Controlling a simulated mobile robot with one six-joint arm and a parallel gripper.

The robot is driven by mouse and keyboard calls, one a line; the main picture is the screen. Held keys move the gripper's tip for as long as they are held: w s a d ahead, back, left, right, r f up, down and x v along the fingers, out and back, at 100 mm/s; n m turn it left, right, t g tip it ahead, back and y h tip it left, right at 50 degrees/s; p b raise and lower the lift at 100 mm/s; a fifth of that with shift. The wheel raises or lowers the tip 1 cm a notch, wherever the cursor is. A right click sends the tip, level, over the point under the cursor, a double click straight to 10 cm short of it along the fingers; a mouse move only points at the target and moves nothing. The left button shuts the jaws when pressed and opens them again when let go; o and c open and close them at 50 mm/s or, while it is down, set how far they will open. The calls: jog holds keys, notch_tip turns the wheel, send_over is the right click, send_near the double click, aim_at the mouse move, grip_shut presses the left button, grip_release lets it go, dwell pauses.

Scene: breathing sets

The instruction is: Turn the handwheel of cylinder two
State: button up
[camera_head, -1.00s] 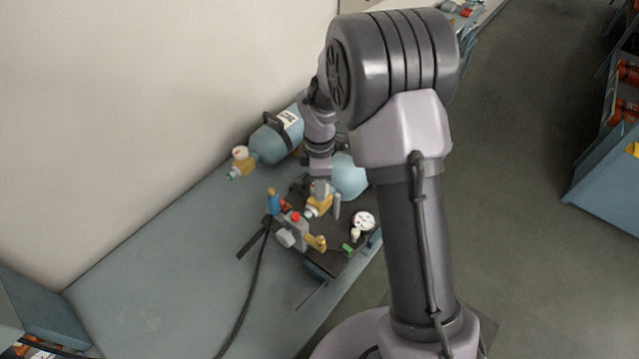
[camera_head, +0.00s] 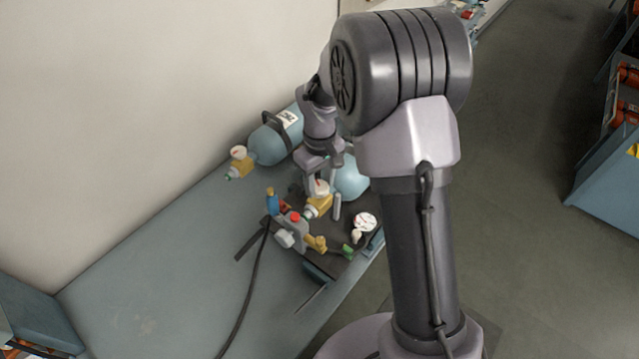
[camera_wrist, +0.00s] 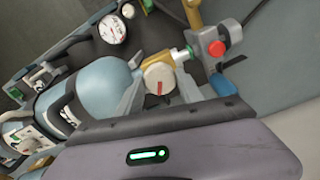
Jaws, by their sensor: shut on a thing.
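A light blue cylinder (camera_head: 350,178) lies on the bench with a brass valve (camera_head: 317,207) at its near end. A round white handwheel (camera_head: 320,187) with a red mark sits on this valve. The wrist view shows the handwheel (camera_wrist: 158,78) between my two fingers, with its red mark nearly upright in the picture. My gripper (camera_wrist: 158,88) is shut on the handwheel, reaching down from above; it also shows in the head view (camera_head: 322,194). A second blue cylinder (camera_head: 270,145) with a strap and its own valve and handwheel (camera_head: 238,152) lies behind, untouched.
A grey block with a red button (camera_head: 294,217) and a blue knob (camera_head: 273,203) is joined to the gripped valve. A white gauge (camera_head: 365,222) stands to the right. A dark hose (camera_head: 248,280) runs across the bench. The bench's left part (camera_head: 150,290) is clear.

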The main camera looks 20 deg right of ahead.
jog(key=m+b, duration=0.2)
jog(key=m, duration=0.4)
jog(key=m+b, duration=0.1)
jog(key=m, duration=0.5)
jog(key=shift+b, duration=0.4)
jog(key=m+b, duration=0.2)
jog(key=m, duration=0.3)
jog(key=m+b, duration=0.2)
jog(key=m, duration=0.3)
jog(key=shift+m, duration=0.4)
jog(key=m+b, duration=0.3)
jog(key=m, duration=0.3)
jog(key=m+b, duration=0.2)
jog(key=m, duration=0.4)
jog(key=shift+m+b, duration=0.4)
jog(key=m+b, duration=0.3)
jog(key=m, duration=0.2)
jog(key=shift+f, duration=0.1)
jog(key=m+b, duration=0.2)
jog(key=b, duration=0.1)
jog(key=shift+f+m+b, duration=0.2)
jog(key=shift+m+b, duration=0.1)
jog(key=m+b, duration=0.1)
jog(key=b, duration=0.3)
jog(key=shift+r+m, duration=0.1)
jog(key=shift+m, duration=0.2)
jog(key=shift+b, duration=0.45)
jog(key=shift+r+m, duration=0.25)
jog(key=shift+m, duration=0.05)
